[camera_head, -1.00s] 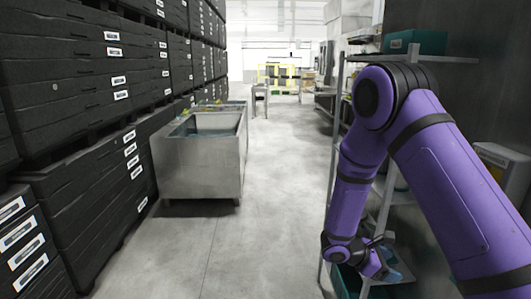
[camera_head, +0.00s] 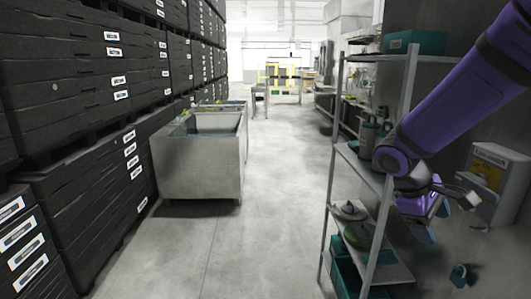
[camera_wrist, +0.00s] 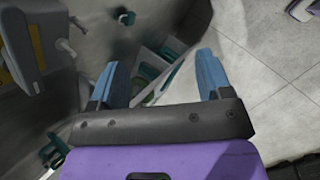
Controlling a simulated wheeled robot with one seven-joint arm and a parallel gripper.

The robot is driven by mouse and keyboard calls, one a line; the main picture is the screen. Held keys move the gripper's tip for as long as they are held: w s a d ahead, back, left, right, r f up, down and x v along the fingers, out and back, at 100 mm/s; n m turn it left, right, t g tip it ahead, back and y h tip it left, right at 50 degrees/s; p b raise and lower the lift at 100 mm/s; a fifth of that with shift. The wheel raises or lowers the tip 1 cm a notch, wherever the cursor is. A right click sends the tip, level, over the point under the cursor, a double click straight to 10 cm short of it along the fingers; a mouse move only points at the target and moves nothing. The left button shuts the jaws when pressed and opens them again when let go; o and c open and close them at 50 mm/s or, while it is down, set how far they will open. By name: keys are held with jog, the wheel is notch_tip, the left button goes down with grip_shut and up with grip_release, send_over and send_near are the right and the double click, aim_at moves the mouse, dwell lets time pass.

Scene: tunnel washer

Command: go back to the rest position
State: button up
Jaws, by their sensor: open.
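My purple arm reaches in from the right in the head view. My gripper (camera_head: 424,230) hangs low beside the right side of the metal shelf rack (camera_head: 411,75), partly in shadow. In the wrist view the two blue fingers of my gripper (camera_wrist: 163,72) are spread apart, with nothing between them. The shelf with teal items (camera_wrist: 150,75) shows beyond the fingers, below them. Whether the arm touches the rack cannot be told.
A metal bin (camera_head: 197,170) stands left of the clear aisle (camera_head: 285,190). Stacked black crates (camera_head: 80,85) line the left. A teal crate (camera_head: 415,42) tops the rack.

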jog(key=s+a+r+m+t+y, duration=0.2)
jog(key=s+r+m+t+y, duration=0.1)
jog(key=s+r, duration=0.3)
jog(key=s+a+r+m+t+y, duration=0.2)
jog(key=s+r, duration=0.4)
jog(key=s, duration=0.3)
jog(key=shift+r+m+t+y, duration=0.2)
jog(key=shift+m+t+y, duration=0.25)
jog(key=shift+m, duration=0.25)
jog(key=shift+o, duration=0.4)
jog(key=shift+s+a+r+t+y, duration=0.25)
jog(key=shift+s+r+t, duration=0.1)
jog(key=shift+s, duration=0.2)
jog(key=shift+f, duration=0.1)
